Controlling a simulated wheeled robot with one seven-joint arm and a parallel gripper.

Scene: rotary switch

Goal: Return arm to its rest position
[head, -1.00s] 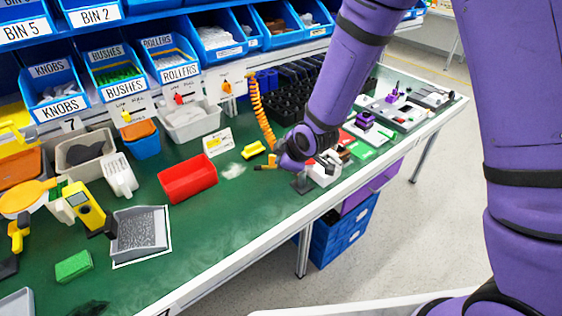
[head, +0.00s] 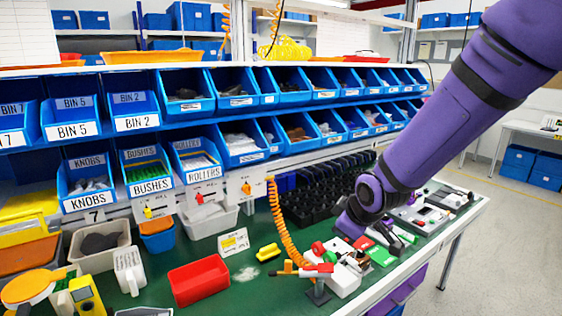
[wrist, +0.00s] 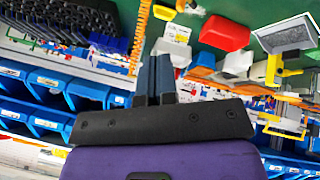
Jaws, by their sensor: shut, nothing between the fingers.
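My purple arm (head: 435,125) reaches in from the upper right in the head view, its wrist end low over the right part of the green bench. My gripper (wrist: 160,60) shows in the wrist view with its two dark fingers together, shut and empty. In the head view I cannot make out its fingertips clearly. White switch panels with small coloured knobs hang along the shelf front, one with a yellow knob (head: 148,212), one with a red knob (head: 199,198) and one with an orange knob (head: 246,188). My gripper is apart from them, to their right.
A red bin (head: 199,280) and an orange coiled hose (head: 284,225) stand left of my wrist. Black trays (head: 310,200) lie behind it. Small parts crowd the bench beneath it. Blue bins (head: 75,185) line the shelves. The floor to the right is clear.

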